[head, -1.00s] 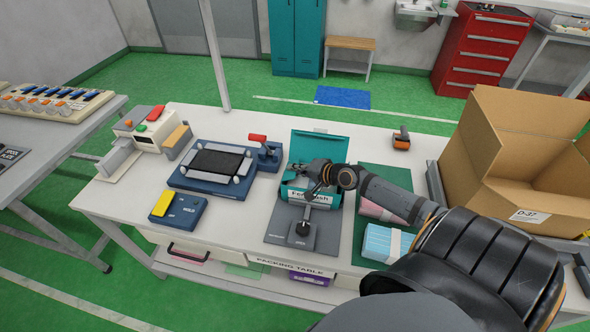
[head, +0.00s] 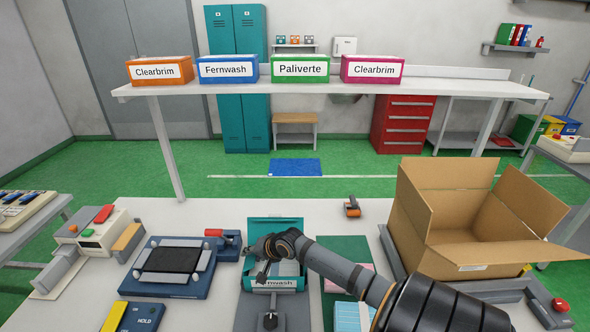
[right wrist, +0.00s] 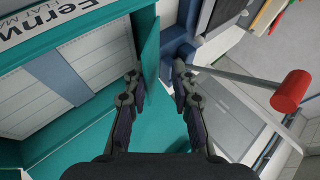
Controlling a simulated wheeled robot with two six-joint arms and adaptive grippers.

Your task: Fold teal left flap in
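The teal Fernwash carton (head: 277,285) stands open in a grey fixture (head: 258,316), its lid (head: 276,222) raised at the back. White packs with a grey-blue band (right wrist: 60,75) lie inside it. My right gripper (head: 262,272) is low over the carton's left side. In the right wrist view, the gripper (right wrist: 158,80) is open, its fingers apart. The teal left flap (right wrist: 149,50) stands up beside the left finger, with its edge close to that fingertip; I cannot tell if they touch. My left gripper is not in view.
A blue press with a red-knobbed lever (head: 214,233) stands just left of the carton; the red knob also shows in the right wrist view (right wrist: 291,91). A blue sealing fixture (head: 166,286) lies farther left. A large cardboard box (head: 440,225) is at the right.

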